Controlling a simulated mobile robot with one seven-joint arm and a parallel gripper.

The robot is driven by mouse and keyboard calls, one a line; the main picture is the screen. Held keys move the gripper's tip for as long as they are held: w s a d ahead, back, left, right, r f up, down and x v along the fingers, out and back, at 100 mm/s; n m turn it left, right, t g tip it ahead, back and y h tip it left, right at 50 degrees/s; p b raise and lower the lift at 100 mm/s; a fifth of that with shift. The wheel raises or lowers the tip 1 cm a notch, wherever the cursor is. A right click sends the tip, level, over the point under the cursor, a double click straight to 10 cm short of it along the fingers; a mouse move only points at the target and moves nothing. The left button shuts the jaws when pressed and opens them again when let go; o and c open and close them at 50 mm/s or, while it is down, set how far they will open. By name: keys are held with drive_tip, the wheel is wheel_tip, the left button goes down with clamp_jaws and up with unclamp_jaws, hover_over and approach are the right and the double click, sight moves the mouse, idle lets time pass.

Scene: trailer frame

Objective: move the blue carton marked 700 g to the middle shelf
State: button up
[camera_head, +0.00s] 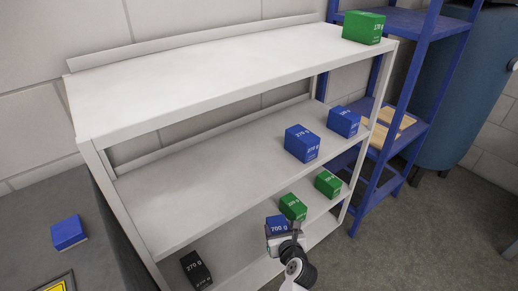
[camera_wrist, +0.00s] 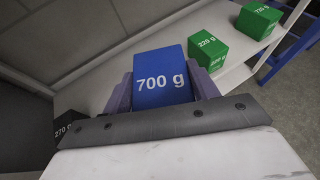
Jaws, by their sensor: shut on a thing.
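The blue carton marked 700 g (camera_head: 277,223) is at the front of the lower shelf (camera_head: 240,251) in the head view. My gripper (camera_head: 284,241) is shut on it. In the wrist view the carton (camera_wrist: 161,77) sits between the two fingers (camera_wrist: 163,92), its label facing the camera. I cannot tell whether it touches the lower shelf or is just above it. The middle shelf (camera_head: 190,192) is above and behind my gripper, with a wide bare stretch on its left and centre.
Two blue cartons (camera_head: 301,143) (camera_head: 344,122) stand on the middle shelf's right part. Two green cartons (camera_head: 293,207) (camera_head: 327,183) and a black carton (camera_head: 196,270) are on the lower shelf. The top shelf (camera_head: 215,65) overhangs the middle one. A blue rack (camera_head: 419,55) stands at right.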

drive_tip(key=s+d+r+n+g+y+p, duration=0.1)
drive_tip(key=s+r+n+y, duration=0.1)
drive_tip(key=r, duration=0.8)
drive_tip(key=s+d+r+n+y+p, duration=0.1)
drive_tip(key=r+y, duration=0.1)
drive_tip(key=r, duration=0.7)
drive_tip(key=s+d+r+n+g+y+p, duration=0.1)
drive_tip(key=s+d+r+n+y+p, duration=0.1)
drive_tip(key=r, duration=0.8)
drive_tip(key=w+a+p, duration=0.3)
drive_tip(key=w+a, duration=0.8)
drive_tip(key=w, duration=0.4)
drive_tip(key=shift+w+f+p, duration=0.2)
drive_tip(key=shift+f+p, duration=0.05)
drive_tip(key=shift+f, duration=1.45)
drive_tip(key=shift+w+f+p, duration=0.15)
drive_tip(key=shift+f+p, duration=0.1)
drive_tip(key=shift+f, duration=1.4)
drive_tip(key=shift+w+a+f, duration=0.1)
drive_tip(key=shift+w+f, duration=0.1)
drive_tip(key=shift+f, duration=0.15)
drive_tip(key=o, duration=1.5)
drive_tip(key=shift+f, duration=0.15)
drive_tip(key=v, duration=0.6)
drive_tip(key=b+v, duration=0.1)
drive_tip(key=v, duration=0.5)
drive_tip(key=shift+a+r, duration=0.1)
drive_tip(key=shift+r, duration=0.15)
